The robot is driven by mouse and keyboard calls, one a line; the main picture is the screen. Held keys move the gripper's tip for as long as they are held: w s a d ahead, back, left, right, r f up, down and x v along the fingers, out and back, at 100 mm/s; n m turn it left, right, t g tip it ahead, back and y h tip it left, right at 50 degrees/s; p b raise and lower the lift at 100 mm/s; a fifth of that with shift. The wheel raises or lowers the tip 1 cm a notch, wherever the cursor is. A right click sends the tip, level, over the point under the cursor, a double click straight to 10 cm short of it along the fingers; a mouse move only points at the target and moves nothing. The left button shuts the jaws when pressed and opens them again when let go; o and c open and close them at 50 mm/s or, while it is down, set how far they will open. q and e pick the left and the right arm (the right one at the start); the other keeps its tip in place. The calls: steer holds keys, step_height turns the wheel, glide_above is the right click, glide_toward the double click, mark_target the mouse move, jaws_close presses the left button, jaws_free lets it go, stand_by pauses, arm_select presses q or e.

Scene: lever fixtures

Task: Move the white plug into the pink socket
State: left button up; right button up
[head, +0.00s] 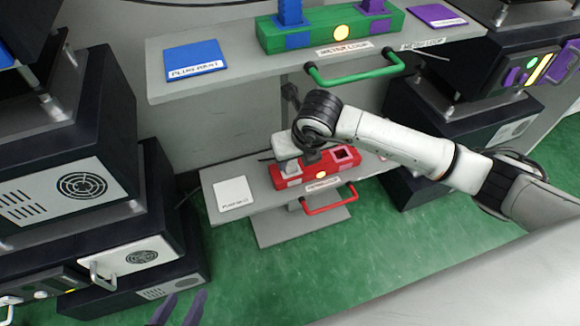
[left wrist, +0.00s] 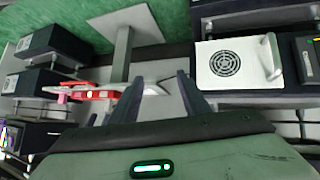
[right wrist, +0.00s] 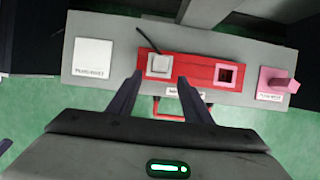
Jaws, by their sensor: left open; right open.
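The white plug (right wrist: 158,63) stands at the left end of the red block (right wrist: 190,72) on the lower shelf, over a white-edged seat. The pink socket (right wrist: 226,76) is the square, dark, empty opening at the block's right end; it also shows in the head view (head: 343,155). My right gripper (right wrist: 160,85) is open above the block, its fingertips on either side of the plug in the picture; contact cannot be told. In the head view my right arm partly covers the block. My left gripper (head: 180,308) is open and empty at the bottom edge, far from the block.
A white rest pad (right wrist: 93,60) lies left of the block. A pink plug (right wrist: 278,83) stands on a pink pad to the right. A red handle (head: 330,200) projects in front. An upper shelf with a green block (head: 330,30) and green handle overhangs behind. Dark machines flank both sides.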

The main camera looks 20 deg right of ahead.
mark_target(290, 166)
steer(key=shift+w+f, duration=0.15)
steer(key=shift+w, duration=0.95)
steer(key=shift+b+x, duration=0.85)
steer(key=shift+x, duration=1.55)
steer(key=c, duration=1.1)
